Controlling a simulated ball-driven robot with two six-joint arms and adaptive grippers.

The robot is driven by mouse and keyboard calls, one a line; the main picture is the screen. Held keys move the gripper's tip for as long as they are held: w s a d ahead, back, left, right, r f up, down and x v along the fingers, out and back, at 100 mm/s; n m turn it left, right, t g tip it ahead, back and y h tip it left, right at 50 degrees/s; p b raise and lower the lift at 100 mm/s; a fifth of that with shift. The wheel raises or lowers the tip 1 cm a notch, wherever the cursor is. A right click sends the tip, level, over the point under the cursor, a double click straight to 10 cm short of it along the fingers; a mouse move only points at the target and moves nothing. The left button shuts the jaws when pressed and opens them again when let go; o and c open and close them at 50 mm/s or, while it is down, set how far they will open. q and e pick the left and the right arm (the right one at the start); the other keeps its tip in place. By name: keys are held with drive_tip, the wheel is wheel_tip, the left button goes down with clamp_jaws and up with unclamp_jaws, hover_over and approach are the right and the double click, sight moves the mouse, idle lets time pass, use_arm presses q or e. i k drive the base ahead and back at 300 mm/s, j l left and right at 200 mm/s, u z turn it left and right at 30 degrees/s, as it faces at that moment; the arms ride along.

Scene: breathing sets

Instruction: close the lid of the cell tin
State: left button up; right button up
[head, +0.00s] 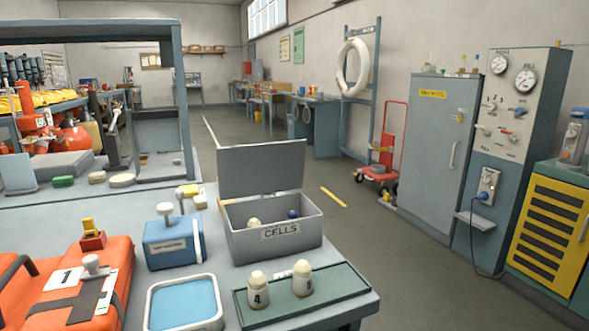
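The cell tin (275,238) is a grey box with a "CELLS" label on its front, standing on the table near its right side. Its lid (262,168) is raised and stands upright at the back edge, so the tin is open. Inside I see a cream cell (254,223) and a dark blue round-topped thing (292,214); the rest of the inside is hidden by the front wall. Neither of my grippers shows in the head view.
A green tray (345,291) with two cream cells (258,290) lies in front of the tin. A blue box (172,243) stands to its left. A blue-lined tray (185,303) and an orange case (65,285) are nearer. Open floor lies right of the table.

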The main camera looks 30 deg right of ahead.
sight(248, 171)
drive_tip(key=l+z, duration=0.3)
drive_tip(key=z, duration=0.15)
drive_tip(key=l+z, duration=0.35)
drive_tip(key=z, duration=0.15)
drive_tip(key=l+z, duration=0.3)
drive_tip(key=z, duration=0.15)
drive_tip(key=i+l+z, duration=0.5)
drive_tip(key=i+l, duration=0.5)
drive_tip(key=i+u, duration=0.45)
drive_tip(key=i+l+u, duration=0.2)
drive_tip(key=i+u, duration=0.25)
drive_tip(key=i+j+u, duration=0.1)
drive_tip(key=i+u, duration=0.15)
drive_tip(key=u, duration=0.2)
drive_tip(key=i+u, duration=0.25)
drive_tip(key=u, duration=0.2)
drive_tip(key=i+u, duration=0.3)
drive_tip(key=u, duration=0.15)
drive_tip(key=i+l+u, duration=0.2)
drive_tip(key=u, duration=0.25)
drive_tip(key=i+l+u, duration=0.25)
drive_tip(key=u, duration=0.2)
drive_tip(key=i+u, duration=0.2)
drive_tip(key=u, duration=0.2)
drive_tip(key=i+u, duration=0.15)
drive_tip(key=u, duration=0.25)
drive_tip(key=i+l+u, duration=0.15)
drive_tip(key=u, duration=0.2)
drive_tip(key=i+l+u, duration=0.2)
drive_tip(key=u, duration=0.2)
